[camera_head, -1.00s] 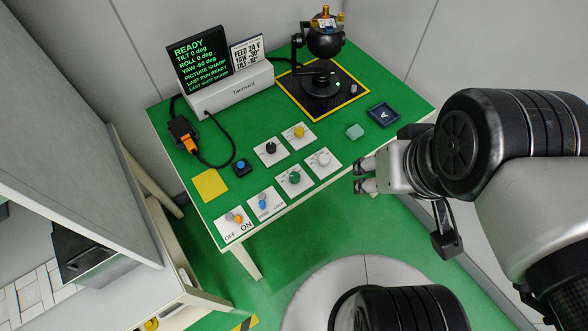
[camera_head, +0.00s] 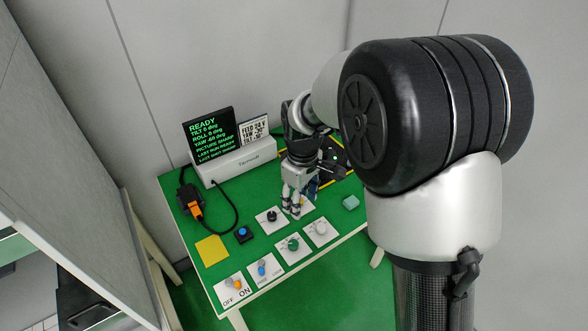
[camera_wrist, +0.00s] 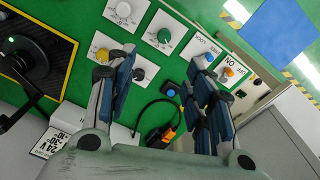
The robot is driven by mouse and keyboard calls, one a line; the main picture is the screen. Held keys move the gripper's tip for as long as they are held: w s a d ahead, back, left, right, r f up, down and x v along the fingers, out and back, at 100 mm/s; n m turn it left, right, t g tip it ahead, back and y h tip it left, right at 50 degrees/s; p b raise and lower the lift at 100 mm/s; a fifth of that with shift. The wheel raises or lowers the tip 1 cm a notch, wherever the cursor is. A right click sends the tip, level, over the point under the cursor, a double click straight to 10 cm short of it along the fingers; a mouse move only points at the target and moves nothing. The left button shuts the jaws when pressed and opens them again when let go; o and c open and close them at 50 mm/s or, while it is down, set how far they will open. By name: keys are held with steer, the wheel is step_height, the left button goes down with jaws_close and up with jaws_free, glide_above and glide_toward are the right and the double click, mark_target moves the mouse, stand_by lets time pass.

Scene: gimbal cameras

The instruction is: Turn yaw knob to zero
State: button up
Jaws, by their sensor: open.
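Several dial knobs sit on white cards on the green table: a black knob (camera_head: 271,216), a yellow knob (camera_head: 302,202), a green knob (camera_head: 293,244) and a white knob (camera_head: 320,227). Their labels are too small to tell which is yaw. My gripper (camera_head: 292,206) is open and empty, over the cards of the yellow and black knobs. In the wrist view the yellow knob (camera_wrist: 102,54) is beside one finger and the black knob (camera_wrist: 139,73) shows between the fingers. The screen (camera_head: 210,137) reads READY, tilt 0, roll 0 and a yaw value that is unclear.
A placard (camera_head: 254,131) stands by the screen. My arm mostly hides the gimbal.

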steer(key=n, duration=0.1)
glide_above(293, 243)
step_height(293, 243, down, 5)
steer(key=shift+g, duration=0.3)
step_height(293, 243, down, 17)
steer(key=b, duration=0.4)
steer(key=shift+f+b, duration=0.1)
steer(key=shift+b, duration=0.2)
steer(key=shift+c, duration=0.3)
steer(key=c, duration=1)
